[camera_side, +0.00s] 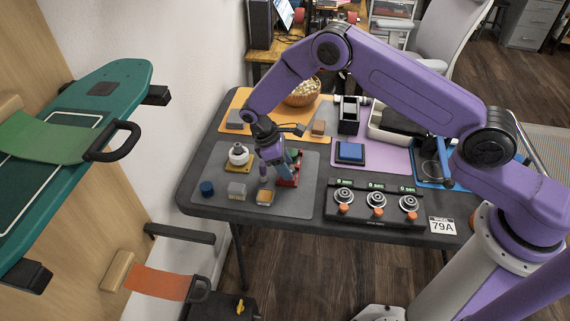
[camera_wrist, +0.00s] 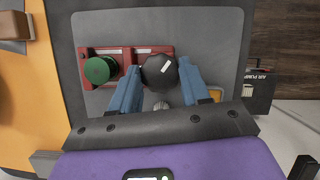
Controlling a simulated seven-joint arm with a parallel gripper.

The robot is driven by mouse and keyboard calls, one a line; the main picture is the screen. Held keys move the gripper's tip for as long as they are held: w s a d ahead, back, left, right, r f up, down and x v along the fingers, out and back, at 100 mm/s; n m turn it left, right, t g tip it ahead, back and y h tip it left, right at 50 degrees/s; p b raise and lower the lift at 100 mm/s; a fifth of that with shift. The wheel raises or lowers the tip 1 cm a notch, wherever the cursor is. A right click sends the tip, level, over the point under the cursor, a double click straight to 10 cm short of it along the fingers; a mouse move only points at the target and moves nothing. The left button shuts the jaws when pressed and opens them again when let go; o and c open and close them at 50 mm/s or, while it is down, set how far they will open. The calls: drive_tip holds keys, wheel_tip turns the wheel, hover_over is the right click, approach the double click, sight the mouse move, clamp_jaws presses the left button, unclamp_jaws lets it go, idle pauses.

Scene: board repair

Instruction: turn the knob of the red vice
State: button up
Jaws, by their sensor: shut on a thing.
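The red vice (camera_side: 288,182) sits on the grey mat, partly hidden behind my gripper in the side view. In the wrist view the red vice (camera_wrist: 124,57) lies across the upper middle, with a green round piece (camera_wrist: 100,70) at its left. Its dark knob (camera_wrist: 160,72) with a white mark is at the right end. My gripper (camera_wrist: 160,68) has its two blue fingers on either side of the dark knob, shut on it. In the side view my gripper (camera_side: 274,165) points down at the vice; the knob is hidden there.
On the grey mat (camera_side: 305,209) stand a white round part (camera_side: 238,155) on a yellow base, a blue cylinder (camera_side: 207,188), a grey block (camera_side: 236,191) and an orange-topped block (camera_side: 265,197). A panel with three dials (camera_side: 376,202) lies to the right. A blue pad (camera_side: 351,152) is behind it.

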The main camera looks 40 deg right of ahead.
drive_tip(key=o, duration=1.1)
drive_tip(key=shift+c, duration=0.2)
drive_tip(key=v, duration=1.7)
drive_tip(key=shift+r, duration=0.3)
